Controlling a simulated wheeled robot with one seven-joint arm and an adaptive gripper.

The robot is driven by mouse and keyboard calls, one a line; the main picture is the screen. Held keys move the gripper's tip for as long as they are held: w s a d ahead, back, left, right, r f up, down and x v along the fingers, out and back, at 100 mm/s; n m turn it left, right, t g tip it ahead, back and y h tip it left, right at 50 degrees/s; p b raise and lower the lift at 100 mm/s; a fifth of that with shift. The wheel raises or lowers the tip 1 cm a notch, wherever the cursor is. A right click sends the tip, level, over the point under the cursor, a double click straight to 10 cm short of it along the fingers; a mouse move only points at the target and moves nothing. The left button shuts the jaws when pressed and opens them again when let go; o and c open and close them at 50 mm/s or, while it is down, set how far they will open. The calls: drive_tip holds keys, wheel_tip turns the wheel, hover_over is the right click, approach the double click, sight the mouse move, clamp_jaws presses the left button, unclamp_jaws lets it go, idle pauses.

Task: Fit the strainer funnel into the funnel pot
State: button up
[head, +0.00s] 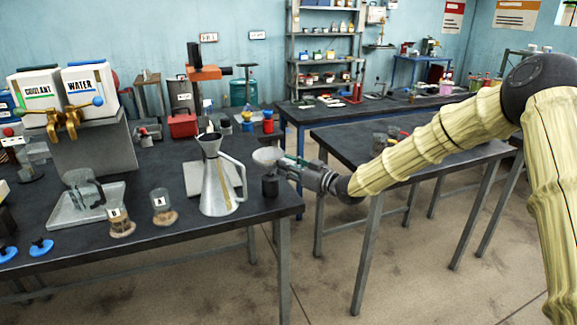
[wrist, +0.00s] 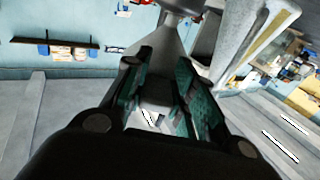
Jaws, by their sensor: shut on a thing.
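The strainer funnel (head: 267,155) is a pale, wide-mouthed cone near the right end of the dark workbench. My gripper (head: 288,163) reaches it from the right and is shut on it. In the wrist view, the teal-padded fingers (wrist: 160,95) close around a grey part, and the funnel's grey body (wrist: 172,42) shows beyond them. A small dark cylinder, which looks like the funnel pot (head: 270,187), stands directly below the funnel in the head view. I cannot tell whether the funnel's lower end is inside the pot or just above it.
A tall grey metal jug (head: 217,185) with a handle stands just left of the funnel. Two small glass jars (head: 162,207) and a metal tray (head: 62,215) holding a glass jug lie farther left. A second table (head: 345,145) stands behind my gripper, across a gap.

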drive_tip(key=shift+f+b, duration=0.4)
drive_tip(key=shift+f, duration=0.4)
drive_tip(key=o, duration=1.1)
drive_tip(key=v, duration=1.2)
